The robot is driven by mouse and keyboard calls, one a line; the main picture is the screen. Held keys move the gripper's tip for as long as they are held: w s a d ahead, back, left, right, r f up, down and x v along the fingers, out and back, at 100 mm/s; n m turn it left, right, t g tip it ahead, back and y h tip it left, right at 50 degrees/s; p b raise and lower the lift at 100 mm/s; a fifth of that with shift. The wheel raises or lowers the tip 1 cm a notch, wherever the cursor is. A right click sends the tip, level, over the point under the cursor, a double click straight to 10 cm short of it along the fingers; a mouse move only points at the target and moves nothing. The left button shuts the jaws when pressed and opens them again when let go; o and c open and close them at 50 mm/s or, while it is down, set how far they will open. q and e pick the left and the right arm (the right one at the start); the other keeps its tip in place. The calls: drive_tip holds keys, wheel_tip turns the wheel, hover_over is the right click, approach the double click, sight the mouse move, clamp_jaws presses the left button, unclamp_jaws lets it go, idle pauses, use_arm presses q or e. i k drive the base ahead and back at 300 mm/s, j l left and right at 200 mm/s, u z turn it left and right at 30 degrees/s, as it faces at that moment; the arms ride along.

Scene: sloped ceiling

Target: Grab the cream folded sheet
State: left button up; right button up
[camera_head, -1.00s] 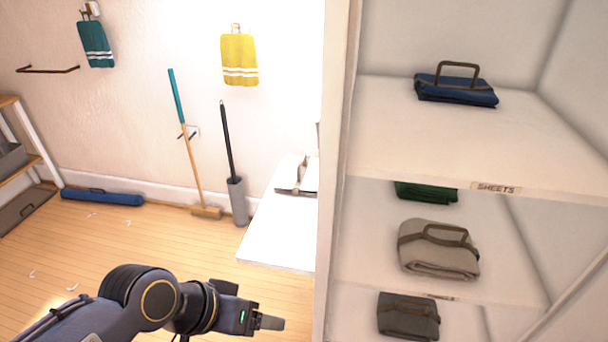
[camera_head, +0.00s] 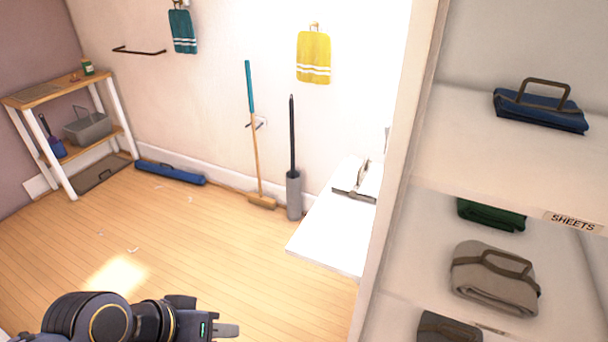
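A cream-beige folded sheet (camera_head: 495,279) with a brown strap and handle lies on the middle shelf of the white shelf unit (camera_head: 402,130) at the right. My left gripper (camera_head: 226,330) is at the bottom of the view, well to the left of the sheet and outside the shelf unit, pointing right. Its fingers show edge-on, so I cannot tell whether they are apart. Nothing shows in them. My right gripper is not in view.
A blue folded sheet (camera_head: 540,108) lies on the shelf above; a green one (camera_head: 491,215) lies behind the cream-beige sheet. A dark grey one (camera_head: 448,327) is below. A white ironing surface (camera_head: 326,232) juts out left of the unit. The wooden floor (camera_head: 190,240) is mostly clear.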

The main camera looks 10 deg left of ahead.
sight(358, 179)
drive_tip(key=i+j+u, duration=0.2)
drive_tip(key=j, duration=0.15)
drive_tip(key=i+j+u, duration=0.2)
drive_tip(key=j, duration=0.2)
drive_tip(key=j+u, duration=0.2)
drive_tip(key=j, duration=0.15)
drive_tip(key=i+j, duration=0.15)
drive_tip(key=i, duration=0.25)
drive_tip(key=i+j+z, duration=0.1)
drive_tip(key=i, duration=0.25)
drive_tip(key=i+j, duration=0.2)
drive_tip(key=i, duration=0.2)
drive_tip(key=i+z, duration=0.25)
drive_tip(key=z, duration=0.15)
drive_tip(key=i+j+z, duration=0.1)
drive_tip(key=i+z, duration=0.15)
drive_tip(key=z, duration=0.15)
drive_tip(key=i+j+z, duration=0.15)
drive_tip(key=z, duration=0.25)
drive_tip(key=i+j+z, duration=0.25)
drive_tip(key=z, duration=0.15)
drive_tip(key=i+j+z, duration=0.5)
drive_tip(key=j+z, duration=0.2)
